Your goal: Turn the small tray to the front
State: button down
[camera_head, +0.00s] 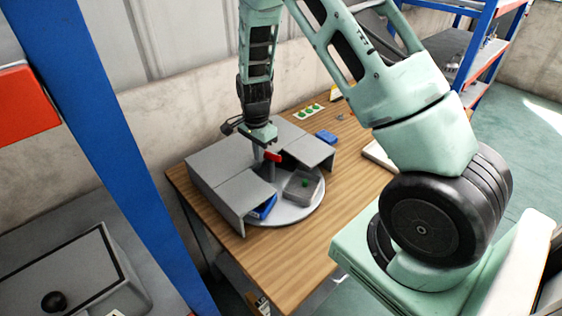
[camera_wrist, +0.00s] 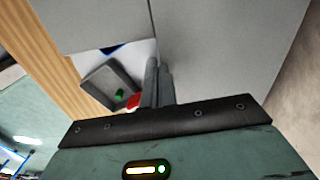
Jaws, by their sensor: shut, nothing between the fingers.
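A small grey tray (camera_head: 293,191) with a green piece (camera_head: 305,183) in it sits on a round light-grey turntable (camera_head: 310,208), in the opening between grey covers. The tray also shows in the wrist view (camera_wrist: 98,90). A red part (camera_head: 273,156) stands near the turntable's middle, right beside my fingertips; it also shows in the wrist view (camera_wrist: 133,100). My gripper (camera_head: 262,153) points down over the gap in the covers, its fingers together and empty. I cannot tell whether they touch the red part. A blue tray (camera_head: 264,207) is partly hidden under the front-left cover.
Grey covers (camera_head: 222,158) surround the turntable's back and sides. A blue block (camera_head: 326,137) and a card with green marks (camera_head: 307,113) lie on the wooden table (camera_head: 285,252) behind. A blue shelf post (camera_head: 130,150) stands at left. The table's front is clear.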

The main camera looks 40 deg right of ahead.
jog(key=m, duration=0.1)
jog(key=m+p, duration=0.1)
jog(key=m, duration=0.1)
jog(key=shift+w+d, duration=0.4)
jog(key=shift+s+a+p, duration=0.1)
jog(key=shift+a+p, duration=0.35)
notch_tip(320, 180, up, 6)
jog(key=p, duration=0.5)
dwell(0.3)
